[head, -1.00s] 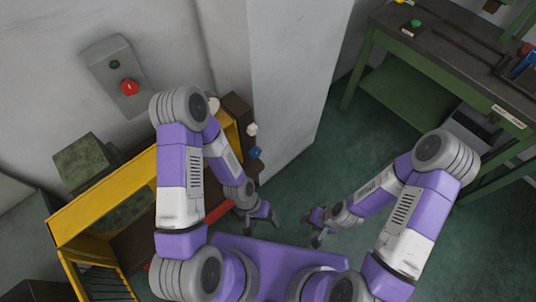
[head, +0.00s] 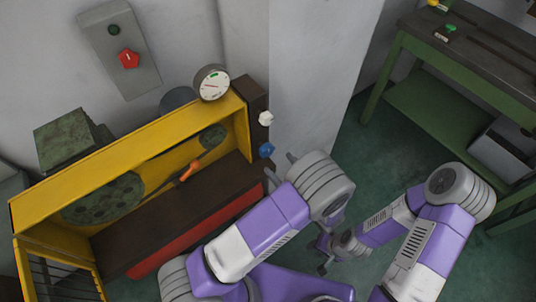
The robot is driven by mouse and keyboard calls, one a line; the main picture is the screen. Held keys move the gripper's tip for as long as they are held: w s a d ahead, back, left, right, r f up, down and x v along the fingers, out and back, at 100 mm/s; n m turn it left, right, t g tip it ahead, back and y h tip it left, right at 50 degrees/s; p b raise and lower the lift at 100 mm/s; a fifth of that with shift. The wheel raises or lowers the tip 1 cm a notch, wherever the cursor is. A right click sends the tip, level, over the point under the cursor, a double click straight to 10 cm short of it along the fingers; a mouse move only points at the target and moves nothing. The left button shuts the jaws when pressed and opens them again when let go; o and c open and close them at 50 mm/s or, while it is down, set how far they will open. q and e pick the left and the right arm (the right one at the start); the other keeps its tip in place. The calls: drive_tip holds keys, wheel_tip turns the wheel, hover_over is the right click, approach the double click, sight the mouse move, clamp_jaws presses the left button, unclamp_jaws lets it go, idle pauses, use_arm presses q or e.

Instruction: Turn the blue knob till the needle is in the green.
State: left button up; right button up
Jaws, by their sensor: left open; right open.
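The blue knob (head: 266,150) is on the dark brown side panel at the right end of the yellow machine, below a white knob (head: 265,118). A round gauge (head: 211,83) with a white dial stands on the machine's top corner. A small green mark shows near the top of the dial; the needle is too small to read surely. My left gripper (head: 280,168) is open just below and right of the blue knob, partly hidden behind my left arm; I cannot tell whether it touches. My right gripper (head: 323,254) is open and empty over the floor, low and right.
The yellow machine frame (head: 120,163) fills the left, with an orange-handled part (head: 190,171) inside. A pale pillar (head: 318,80) stands right of the knobs. A green workbench (head: 440,96) is at the right.

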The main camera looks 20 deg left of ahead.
sight(269, 152)
use_arm(q)
drive_tip(key=shift+w+a+r, duration=0.15)
drive_tip(key=shift+w+a, duration=0.1)
drive_tip(key=shift+w, duration=0.1)
drive_tip(key=b+x, duration=0.1)
drive_tip(key=x, duration=0.5)
drive_tip(key=shift+w+a, duration=0.15)
drive_tip(key=shift+a, duration=0.15)
